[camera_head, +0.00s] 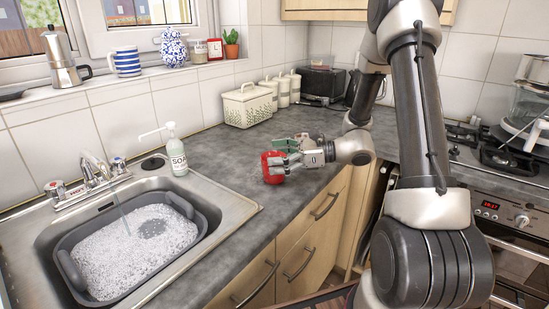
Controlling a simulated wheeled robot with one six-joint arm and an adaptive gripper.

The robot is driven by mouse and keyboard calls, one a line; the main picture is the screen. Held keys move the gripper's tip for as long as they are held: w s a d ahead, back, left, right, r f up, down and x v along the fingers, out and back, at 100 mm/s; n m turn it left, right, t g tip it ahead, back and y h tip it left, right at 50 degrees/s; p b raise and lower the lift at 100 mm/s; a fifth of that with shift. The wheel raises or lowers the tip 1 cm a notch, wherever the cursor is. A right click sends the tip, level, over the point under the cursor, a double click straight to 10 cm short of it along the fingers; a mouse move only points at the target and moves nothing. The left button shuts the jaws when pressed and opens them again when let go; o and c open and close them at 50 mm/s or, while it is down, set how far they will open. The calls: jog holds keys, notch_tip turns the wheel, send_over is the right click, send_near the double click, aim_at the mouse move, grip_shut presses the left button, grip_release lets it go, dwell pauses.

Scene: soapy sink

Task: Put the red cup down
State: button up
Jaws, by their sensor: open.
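The red cup (272,174) stands on the grey countertop, to the right of the sink and near the counter's front edge. It looks upright. My gripper (285,161) is at the cup, reaching in from the right, with its fingers open around or beside it. The fingers hide part of the cup's right side. From this view I cannot tell whether a finger touches the cup.
The sink (232,205) at left holds a grey basin (205,225) of suds under a running tap (95,172). A soap bottle (176,155) stands behind it. A cream bread box (247,106) and canisters (282,92) line the wall. Countertop (225,165) around the cup is clear.

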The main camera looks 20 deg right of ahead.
jog(key=v, duration=1.1)
jog(key=shift+s+d+r, duration=0.1)
jog(key=shift+s, duration=0.05)
jog(key=s+a+r+n+g+h, duration=0.2)
jog(key=s+n+g+h, duration=0.1)
jog(key=s+n, duration=0.35)
jog(key=s+a+r+n+g+h, duration=0.25)
jog(key=s+n+g, duration=0.2)
jog(key=s, duration=0.35)
jog(key=s+d+r+n+t+h, duration=0.5)
jog(key=s+d+r+n+h, duration=0.1)
jog(key=n, duration=0.5)
jog(key=s+d+h, duration=0.1)
jog(key=d+h, duration=0.1)
jog(key=h, duration=0.1)
jog(key=shift+s+d+r, duration=0.15)
jog(key=shift+d+r, duration=0.2)
jog(key=shift+t+h, duration=0.25)
